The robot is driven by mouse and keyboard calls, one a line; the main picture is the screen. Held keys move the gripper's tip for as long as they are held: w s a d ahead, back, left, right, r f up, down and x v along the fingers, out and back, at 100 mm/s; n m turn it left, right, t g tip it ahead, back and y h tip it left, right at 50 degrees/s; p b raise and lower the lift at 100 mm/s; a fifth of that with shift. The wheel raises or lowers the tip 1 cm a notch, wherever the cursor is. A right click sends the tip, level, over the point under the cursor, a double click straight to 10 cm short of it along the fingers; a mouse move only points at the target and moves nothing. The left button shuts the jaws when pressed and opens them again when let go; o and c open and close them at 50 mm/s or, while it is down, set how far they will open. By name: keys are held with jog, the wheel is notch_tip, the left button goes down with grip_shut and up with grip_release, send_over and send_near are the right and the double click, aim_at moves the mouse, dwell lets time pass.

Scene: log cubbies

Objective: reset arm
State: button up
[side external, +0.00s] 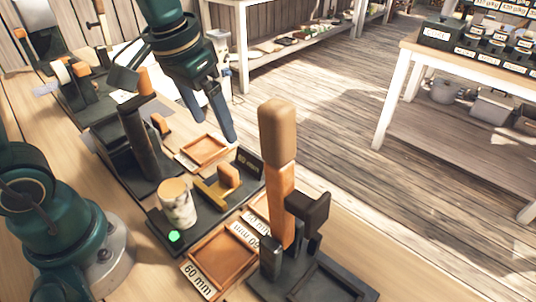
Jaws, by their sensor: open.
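My gripper (213,122) hangs from the dark green arm at the upper middle of the side external view. Its two dark fingers point down and are spread apart, with nothing seen between them. The fingertips are above the bench, near a small brown tray (204,150). A short pale log (178,207) stands upright on a dark base (160,226) beside a green light (174,236), below and left of the gripper in the picture.
A tall wooden post (279,160) in a dark stand rises at front right. Another brown tray (222,258) carries a "60 mm" label. A dark upright fixture (140,140) stands left of the gripper. A wooden-handled block (228,177) sits by the log. The floor (320,120) beyond is clear.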

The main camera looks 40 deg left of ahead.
jog(key=s+t, duration=0.1)
jog(key=s, duration=0.2)
jog(key=s+r+t, duration=0.1)
jog(key=s, duration=0.2)
jog(key=s+t, duration=0.1)
jog(key=s, duration=0.2)
jog(key=shift+s+a+r, duration=0.1)
jog(key=shift+a+r, duration=0.1)
jog(key=shift+a, duration=0.1)
jog(key=shift+s+f, duration=0.2)
jog(key=shift+f, duration=0.2)
